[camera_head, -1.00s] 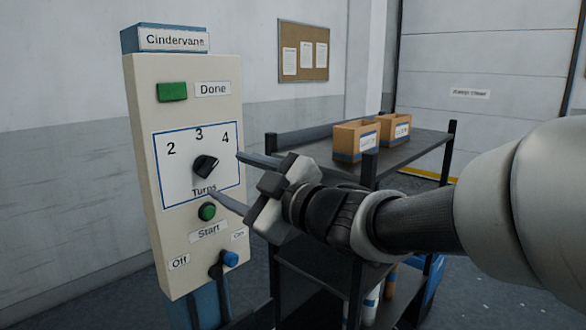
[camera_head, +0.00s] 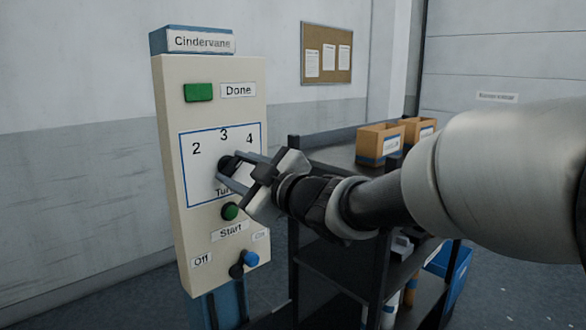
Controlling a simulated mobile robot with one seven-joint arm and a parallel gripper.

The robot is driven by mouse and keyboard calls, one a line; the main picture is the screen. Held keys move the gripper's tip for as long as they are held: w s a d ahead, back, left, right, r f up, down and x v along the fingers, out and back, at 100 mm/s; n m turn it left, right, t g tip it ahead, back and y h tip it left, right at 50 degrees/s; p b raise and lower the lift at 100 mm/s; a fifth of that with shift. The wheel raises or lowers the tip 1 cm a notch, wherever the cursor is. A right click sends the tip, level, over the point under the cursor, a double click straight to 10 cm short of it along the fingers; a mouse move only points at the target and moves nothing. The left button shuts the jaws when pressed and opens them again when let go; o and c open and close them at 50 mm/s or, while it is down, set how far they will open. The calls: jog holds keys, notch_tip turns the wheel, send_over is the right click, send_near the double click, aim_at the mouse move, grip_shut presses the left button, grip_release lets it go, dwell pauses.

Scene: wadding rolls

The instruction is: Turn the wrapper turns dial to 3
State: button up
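The wrapper turns dial (camera_head: 226,163) is a small black knob on the white, blue-edged plate of the cream control panel (camera_head: 174,180). The numbers 2, 3 and 4 arc above it from left to right, and the label "Turns" below is partly covered. My gripper (camera_head: 227,165) reaches in from the right with one finger above right of the dial and one below left. The fingers are drawn in close around the knob and look shut on it. They hide part of the dial, so I cannot tell which number it points to.
A green Done light (camera_head: 198,92) sits above the dial plate. A green Start button (camera_head: 230,211) and a blue-tipped Off/On lever (camera_head: 250,258) are below. A dark shelf cart (camera_head: 340,172) with cardboard boxes (camera_head: 380,145) stands right, behind my arm.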

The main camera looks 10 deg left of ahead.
jog(key=shift+c, duration=0.8)
jog(key=shift+f+n+b, duration=0.1)
jog(key=shift+n+b, duration=0.2)
jog(key=shift+b, duration=0.25)
jog(key=shift+f+n+b, duration=0.1)
jog(key=shift+n+b, duration=0.2)
jog(key=shift+b, duration=0.1)
jog(key=n+b, duration=0.7)
jog(key=n, duration=0.1)
jog(key=shift+n, duration=0.4)
jog(key=o, duration=1.1)
jog(key=shift+c, duration=0.2)
